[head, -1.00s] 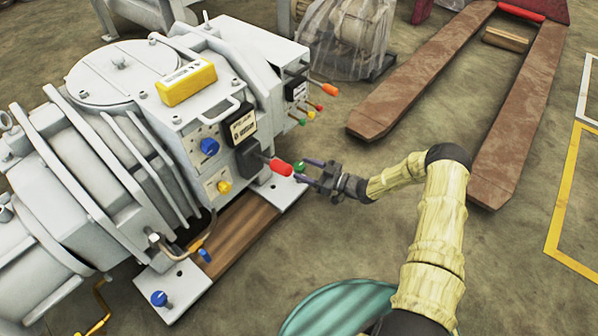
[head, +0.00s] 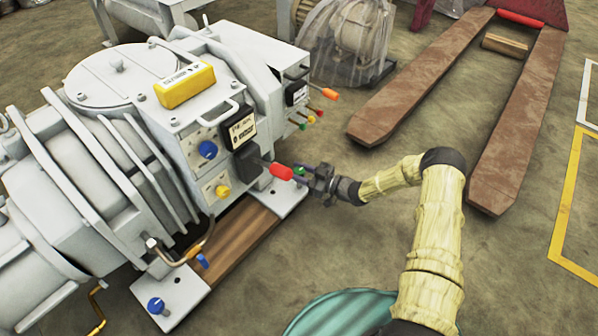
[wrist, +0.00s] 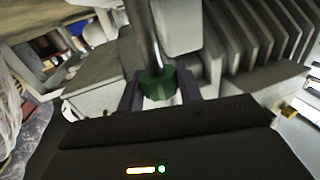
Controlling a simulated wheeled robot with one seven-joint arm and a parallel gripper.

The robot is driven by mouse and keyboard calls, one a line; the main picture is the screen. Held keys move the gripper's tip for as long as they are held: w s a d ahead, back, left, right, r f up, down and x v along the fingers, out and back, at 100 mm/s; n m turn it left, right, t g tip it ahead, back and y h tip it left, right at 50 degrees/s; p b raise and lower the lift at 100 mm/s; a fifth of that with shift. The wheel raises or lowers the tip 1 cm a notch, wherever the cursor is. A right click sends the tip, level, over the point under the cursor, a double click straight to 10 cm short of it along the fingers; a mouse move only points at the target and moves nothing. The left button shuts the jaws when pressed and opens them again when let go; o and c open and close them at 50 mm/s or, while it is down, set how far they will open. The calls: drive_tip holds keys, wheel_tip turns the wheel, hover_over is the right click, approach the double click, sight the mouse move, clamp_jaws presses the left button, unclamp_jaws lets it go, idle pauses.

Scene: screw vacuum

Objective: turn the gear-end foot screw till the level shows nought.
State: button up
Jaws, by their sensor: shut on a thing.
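My gripper (head: 307,175) is shut on a green knob (head: 299,170), just right of the red-handled lever at the pump's right end. In the wrist view the green knob (wrist: 157,86) sits between the two purple fingers, with a metal shaft (wrist: 149,35) running up from it. I cannot tell in these frames how the shaft joins the foot plate (head: 284,198). A yellow level box (head: 185,86) sits on top of the grey pump (head: 120,190); its reading is too small to make out.
The red lever grip (head: 280,171) is close beside my gripper. Several coloured levers (head: 318,108) stick out farther back. A rusty pallet fork (head: 430,80) lies beyond on the floor, and a teal round object (head: 335,310) is in front.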

drive_tip(key=shift+r+m+t+h+p, duration=0.15)
drive_tip(key=shift+m+t+h+p, duration=0.2)
drive_tip(key=shift+t+p, duration=0.35)
drive_tip(key=m+t+h+p, duration=0.1)
drive_tip(key=t+p, duration=0.1)
drive_tip(key=p, duration=0.1)
drive_tip(key=shift+r+m, duration=0.1)
drive_tip(key=shift+m, duration=0.25)
drive_tip(key=m+t+h+p, duration=0.3)
drive_tip(key=t+h+p, duration=0.1)
drive_tip(key=p, duration=0.2)
drive_tip(key=shift+s+m+p, duration=0.1)
drive_tip(key=shift+m+p, duration=0.3)
drive_tip(key=m+t+h+p, duration=0.1)
drive_tip(key=h+p, duration=0.1)
drive_tip(key=m+t+h+p, duration=0.1)
drive_tip(key=m+h+p, duration=0.1)
drive_tip(key=h, duration=0.1)
drive_tip(key=shift+t, duration=0.3)
drive_tip(key=shift+d+f+m+t+h+p, duration=0.1)
drive_tip(key=shift+f+m+t+h+p, duration=0.1)
drive_tip(key=shift+m+h+p, duration=0.4)
drive_tip(key=shift+f+m+t+h+p, duration=0.1)
drive_tip(key=shift+m+t+h+p, duration=0.15)
drive_tip(key=shift+m+h, duration=0.65)
drive_tip(key=shift+h, duration=0.35)
drive_tip(key=shift+w, duration=0.2)
drive_tip(key=o, duration=1)
